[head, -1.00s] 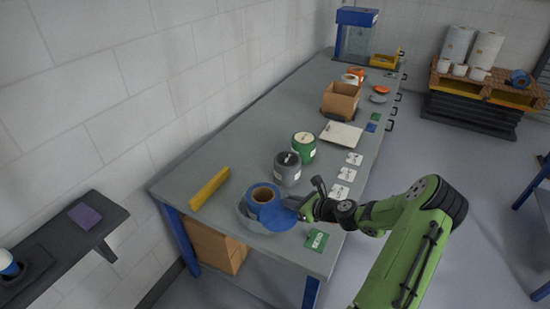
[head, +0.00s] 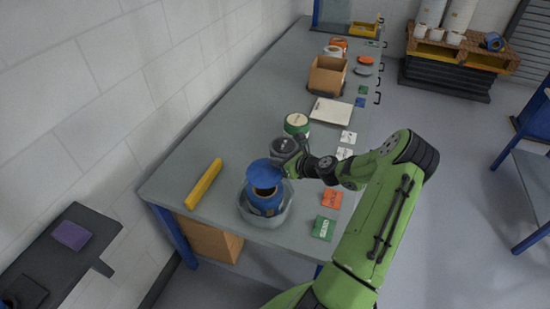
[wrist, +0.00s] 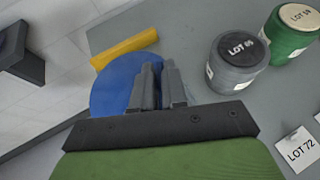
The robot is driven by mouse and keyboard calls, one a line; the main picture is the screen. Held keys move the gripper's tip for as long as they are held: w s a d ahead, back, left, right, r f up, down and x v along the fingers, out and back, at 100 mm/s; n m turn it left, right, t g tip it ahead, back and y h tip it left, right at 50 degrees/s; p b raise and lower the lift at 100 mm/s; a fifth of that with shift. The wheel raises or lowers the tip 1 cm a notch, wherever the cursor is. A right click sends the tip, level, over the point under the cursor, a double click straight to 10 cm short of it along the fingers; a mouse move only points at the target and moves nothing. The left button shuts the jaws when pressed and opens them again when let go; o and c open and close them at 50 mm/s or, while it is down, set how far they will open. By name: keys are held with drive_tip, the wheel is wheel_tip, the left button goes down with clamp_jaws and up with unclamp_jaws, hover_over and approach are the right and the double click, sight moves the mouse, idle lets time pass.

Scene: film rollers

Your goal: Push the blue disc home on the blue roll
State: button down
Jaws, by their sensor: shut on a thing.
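The blue roll (head: 266,208) stands upright in a round grey dish (head: 286,215) at the near end of the bench. Part of its brown core shows under the disc. My gripper (head: 285,168) is shut on the edge of the blue disc (head: 264,174) and holds it above the roll's far side. The disc looks apart from the roll's top and not seated on it. In the wrist view the jaws (wrist: 160,80) pinch the blue disc (wrist: 112,82), which hides the roll there.
A grey tub (wrist: 238,62) and a green tub (head: 297,124) stand just beyond the disc. A yellow bar (head: 203,184) lies to the left. Orange (head: 331,200) and green (head: 323,228) cards lie to the right. A cardboard box (head: 328,76) stands farther back.

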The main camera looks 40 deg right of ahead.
sight(277, 170)
drive_tip(key=f+b, duration=0.3)
drive_tip(key=f, duration=0.2)
drive_tip(key=shift+w+b, duration=0.2)
drive_tip(key=shift+b, duration=0.2)
drive_tip(key=shift+f+b, duration=0.75)
drive_tip(key=shift+f, duration=0.4)
drive_tip(key=shift+s+a+r+p, duration=0.1)
drive_tip(key=shift+r+p, duration=0.1)
drive_tip(key=shift+p, duration=0.25)
drive_tip(key=shift+f, duration=0.6)
